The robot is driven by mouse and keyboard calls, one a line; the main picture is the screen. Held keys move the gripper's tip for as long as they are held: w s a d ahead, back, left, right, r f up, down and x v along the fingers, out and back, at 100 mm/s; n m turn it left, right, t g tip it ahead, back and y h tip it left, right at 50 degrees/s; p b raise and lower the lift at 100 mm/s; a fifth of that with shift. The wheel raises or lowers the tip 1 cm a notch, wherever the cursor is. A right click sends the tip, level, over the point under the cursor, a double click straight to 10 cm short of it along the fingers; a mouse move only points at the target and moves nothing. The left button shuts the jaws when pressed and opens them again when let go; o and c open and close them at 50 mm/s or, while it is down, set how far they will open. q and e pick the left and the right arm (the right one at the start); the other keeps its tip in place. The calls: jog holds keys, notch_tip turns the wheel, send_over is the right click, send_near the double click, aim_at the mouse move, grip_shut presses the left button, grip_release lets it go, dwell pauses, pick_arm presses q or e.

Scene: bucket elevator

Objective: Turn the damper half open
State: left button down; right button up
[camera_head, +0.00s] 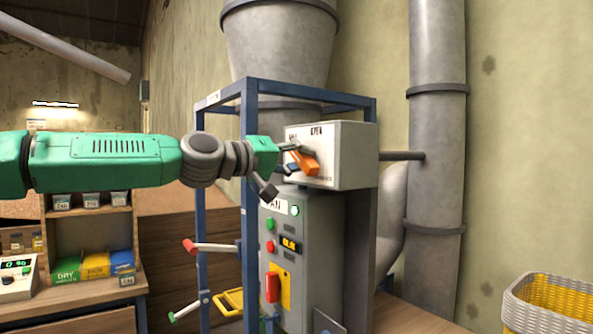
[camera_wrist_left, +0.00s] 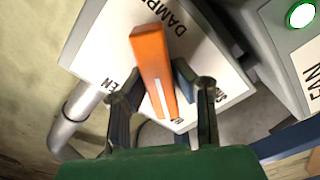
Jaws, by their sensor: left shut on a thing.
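The damper is a light grey box (camera_head: 350,155) with an orange lever (camera_head: 308,164) on its front face. In the head view the lever slants from upper left to lower right, and "OPEN" is lettered above it. My left gripper (camera_head: 294,159) is shut on the lever, its fingers partly covering it. In the left wrist view the orange lever (camera_wrist_left: 153,60) stands between the two fingers (camera_wrist_left: 157,82) and runs down toward the palm. Part of the word "DAMPER" shows on the plate (camera_wrist_left: 210,62). The fingers hide some of the plate's lettering. My right gripper is out of view.
Below the box is a grey fan panel (camera_head: 310,235) with buttons and a red switch. A blue frame (camera_head: 250,190) stands close to my left wrist. A red-tipped lever (camera_head: 190,246) sticks out lower left. A large grey pipe (camera_head: 437,150) rises at the right.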

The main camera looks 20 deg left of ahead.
pick_arm(q)
jog(key=shift+d+f+m+b, duration=0.3)
jog(key=shift+f+m+b, duration=0.3)
jog(key=shift+m, duration=0.4)
jog(key=shift+r, duration=0.1)
jog(key=c, duration=1.4)
grip_release()
jog(key=shift+w+a, duration=0.1)
jog(key=shift+o, duration=0.2)
jog(key=shift+w+a+r, duration=0.1)
jog(key=shift+a, duration=0.05)
jog(key=shift+r, duration=0.1)
jog(key=v, duration=1.2)
jog(key=shift+w, duration=0.1)
